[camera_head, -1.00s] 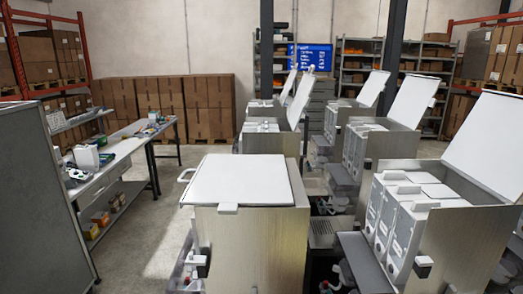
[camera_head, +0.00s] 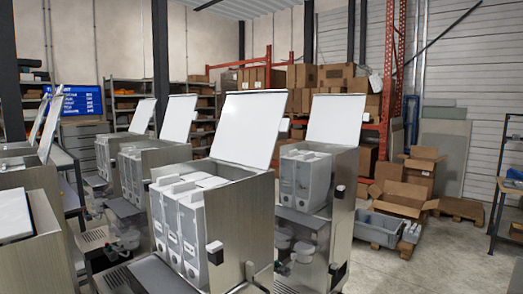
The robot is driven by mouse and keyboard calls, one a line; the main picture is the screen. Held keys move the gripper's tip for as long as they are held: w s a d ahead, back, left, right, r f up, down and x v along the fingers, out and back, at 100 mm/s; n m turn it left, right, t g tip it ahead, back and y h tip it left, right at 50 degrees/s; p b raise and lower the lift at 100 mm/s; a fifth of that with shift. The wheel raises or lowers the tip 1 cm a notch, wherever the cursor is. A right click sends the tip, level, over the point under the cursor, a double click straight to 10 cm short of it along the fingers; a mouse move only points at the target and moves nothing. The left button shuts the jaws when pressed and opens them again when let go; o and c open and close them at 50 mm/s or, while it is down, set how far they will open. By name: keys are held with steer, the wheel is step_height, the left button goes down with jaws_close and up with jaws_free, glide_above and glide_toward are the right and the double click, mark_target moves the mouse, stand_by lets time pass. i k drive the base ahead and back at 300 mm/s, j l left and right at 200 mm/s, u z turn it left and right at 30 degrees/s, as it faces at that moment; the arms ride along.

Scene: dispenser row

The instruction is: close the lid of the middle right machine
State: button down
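Steel dispenser machines stand in rows, and my gripper is not in view. In the right-hand group, the large near machine (camera_head: 240,225) has its white lid (camera_head: 249,127) raised and its canisters (camera_head: 180,222) uncovered. Another machine (camera_head: 343,193) to its right also has its lid (camera_head: 336,119) up. Farther back on the left of this group, two more machines have raised lids, one lid (camera_head: 178,117) nearer and one lid (camera_head: 142,116) farther. I cannot tell for certain which of these is the middle right machine.
At the left edge, a near machine (camera_head: 42,225) has its white lid (camera_head: 14,214) lying flat; machines behind it have lids up. A grey bin (camera_head: 374,231) and open cardboard boxes (camera_head: 402,198) lie at the right. Floor (camera_head: 405,270) at the lower right is clear.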

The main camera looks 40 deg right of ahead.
mark_target(251, 123)
steer(key=z, duration=1.15)
